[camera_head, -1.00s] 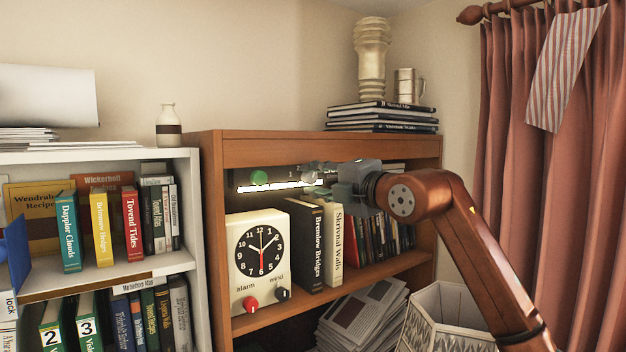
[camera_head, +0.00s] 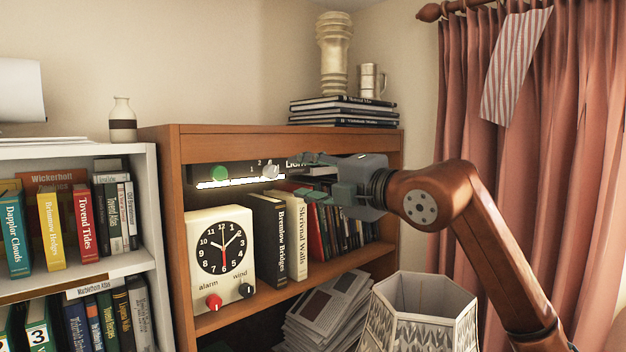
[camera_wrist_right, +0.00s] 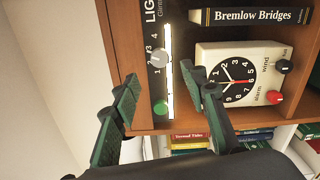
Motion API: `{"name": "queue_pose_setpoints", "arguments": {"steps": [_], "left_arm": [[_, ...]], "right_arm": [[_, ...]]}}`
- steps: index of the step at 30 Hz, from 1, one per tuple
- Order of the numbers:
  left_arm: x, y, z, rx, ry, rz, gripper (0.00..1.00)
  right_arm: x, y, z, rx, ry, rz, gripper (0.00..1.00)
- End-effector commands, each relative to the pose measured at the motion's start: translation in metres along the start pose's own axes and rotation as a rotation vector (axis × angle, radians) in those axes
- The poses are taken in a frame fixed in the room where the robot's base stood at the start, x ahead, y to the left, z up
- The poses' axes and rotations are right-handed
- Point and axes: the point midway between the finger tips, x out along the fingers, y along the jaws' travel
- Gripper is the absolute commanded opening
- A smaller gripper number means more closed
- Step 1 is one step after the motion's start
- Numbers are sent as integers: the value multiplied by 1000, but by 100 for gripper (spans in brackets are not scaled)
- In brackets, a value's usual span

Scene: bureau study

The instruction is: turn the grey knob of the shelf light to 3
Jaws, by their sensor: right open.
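The shelf light is a dark panel (camera_head: 241,173) with a glowing white strip, under the top board of the brown bookcase. Its grey knob (camera_head: 271,170) sits right of a green knob (camera_head: 219,172), with small numbers around it. In the right wrist view the grey knob (camera_wrist_right: 159,58) has 1 to 4 around it; its exact pointing is too small to read. My right gripper (camera_head: 297,178) is open and empty, just right of the grey knob and apart from it. In the wrist view its two fingers (camera_wrist_right: 161,75) stand either side of the panel. My left gripper is not in view.
A cream clock (camera_head: 220,256) with red and black knobs stands below the light. Books, including Bremlow Bridges (camera_head: 268,238), stand beside it. A white bookcase (camera_head: 148,175) is at left, a curtain (camera_head: 560,170) at right.

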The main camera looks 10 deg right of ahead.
Motion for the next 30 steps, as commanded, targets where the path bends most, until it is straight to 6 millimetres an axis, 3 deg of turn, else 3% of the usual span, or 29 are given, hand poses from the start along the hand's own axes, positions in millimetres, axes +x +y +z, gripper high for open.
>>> {"name": "queue_pose_setpoints", "arguments": {"steps": [6, 19, 30], "left_arm": [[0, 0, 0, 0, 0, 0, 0], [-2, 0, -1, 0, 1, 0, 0], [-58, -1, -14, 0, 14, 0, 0]], "right_arm": [[-24, -1, 0, 1, 0, -1, 40], [-28, 2, 0, 0, 1, 0, 40], [-36, 66, 7, -6, -1, 9, 40]]}}
